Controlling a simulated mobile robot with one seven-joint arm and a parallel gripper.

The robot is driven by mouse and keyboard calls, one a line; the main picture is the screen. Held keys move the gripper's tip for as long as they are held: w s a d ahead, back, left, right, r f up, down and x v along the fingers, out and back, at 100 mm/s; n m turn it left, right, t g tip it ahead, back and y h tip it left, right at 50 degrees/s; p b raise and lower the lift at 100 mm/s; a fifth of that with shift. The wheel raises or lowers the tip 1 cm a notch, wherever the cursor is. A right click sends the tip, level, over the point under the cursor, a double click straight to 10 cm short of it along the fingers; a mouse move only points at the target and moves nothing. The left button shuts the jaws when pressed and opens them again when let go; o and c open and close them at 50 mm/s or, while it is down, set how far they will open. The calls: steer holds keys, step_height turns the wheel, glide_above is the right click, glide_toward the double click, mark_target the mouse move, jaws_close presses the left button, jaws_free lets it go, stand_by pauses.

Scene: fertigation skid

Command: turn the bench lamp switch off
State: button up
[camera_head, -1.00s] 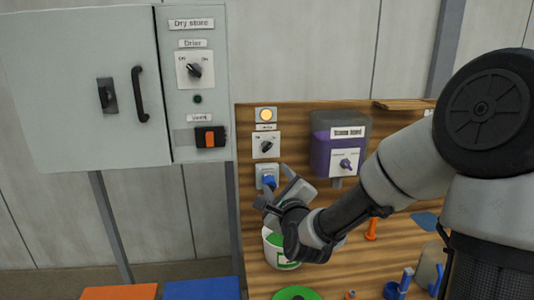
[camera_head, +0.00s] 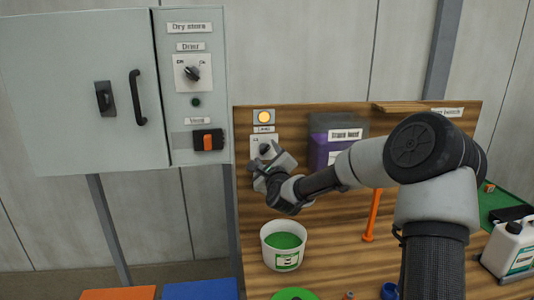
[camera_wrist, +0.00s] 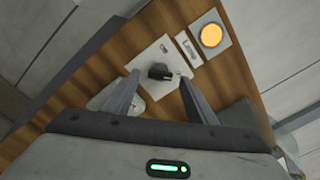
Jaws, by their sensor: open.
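The bench lamp switch is a black rotary knob on a white plate (camera_head: 258,142) on the wooden board, partly hidden by my gripper (camera_head: 263,160) in the head view. In the wrist view the knob (camera_wrist: 160,71) shows between the two fingertips of my open gripper (camera_wrist: 159,80), with a gap on each side. Whether the fingers reach around it in depth I cannot tell. A round lamp (camera_head: 264,116) above the switch glows yellow; it also shows in the wrist view (camera_wrist: 211,35). A small label (camera_head: 264,128) sits between lamp and switch.
A grey cabinet (camera_head: 85,90) with a drier knob (camera_head: 192,73) and an orange rocker (camera_head: 208,141) stands left. A purple dosing box (camera_head: 322,150) is close right of my gripper. A white bucket (camera_head: 284,255) of green stuff stands below.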

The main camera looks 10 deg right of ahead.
steer(key=shift+w, duration=0.65)
steer(key=c, duration=1.1)
